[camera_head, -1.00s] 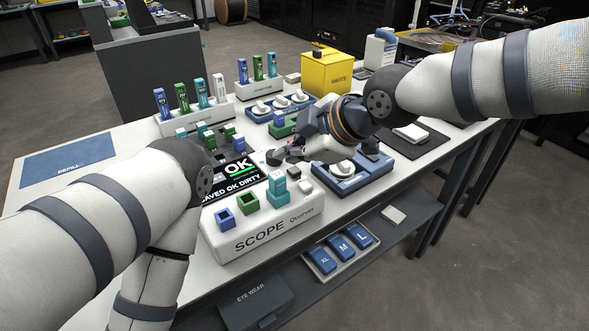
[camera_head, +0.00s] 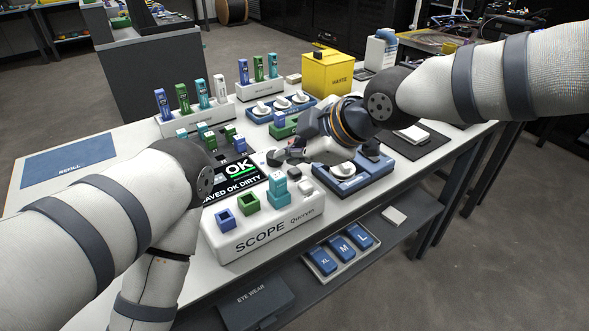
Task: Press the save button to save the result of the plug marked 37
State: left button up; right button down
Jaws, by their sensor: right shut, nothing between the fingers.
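The white scope (camera_head: 262,238) stands at the front of the table, with a blue socket (camera_head: 225,219), a green socket (camera_head: 248,203) and a teal plug (camera_head: 277,192) standing upright in it. No number is readable on the plug. White buttons (camera_head: 305,187) sit right of the plug; which is the save button cannot be read. My right gripper (camera_head: 276,157) is shut and empty, just above and behind the plug, beside the screen's right edge. My left gripper is not in view.
A blue tray with white discs (camera_head: 348,184) stands right of the scope, under my right arm. Racks of upright plugs (camera_head: 200,113) and a yellow waste box (camera_head: 327,72) are behind. A blue refill mat (camera_head: 68,158) lies bare at left.

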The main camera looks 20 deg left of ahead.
aim_at(293, 174)
dwell(0.4)
jog(key=shift+f, duration=0.45)
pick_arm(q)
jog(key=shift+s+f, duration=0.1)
pick_arm(e)
jog(key=shift+f, duration=0.5)
dwell(0.4)
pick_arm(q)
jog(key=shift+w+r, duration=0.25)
pick_arm(e)
jog(key=shift+r, duration=0.95)
jog(key=shift+r+p, duration=0.55)
jog(key=shift+r, duration=2)
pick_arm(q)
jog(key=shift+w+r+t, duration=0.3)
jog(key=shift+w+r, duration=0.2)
pick_arm(e)
jog(key=shift+f, duration=0.1)
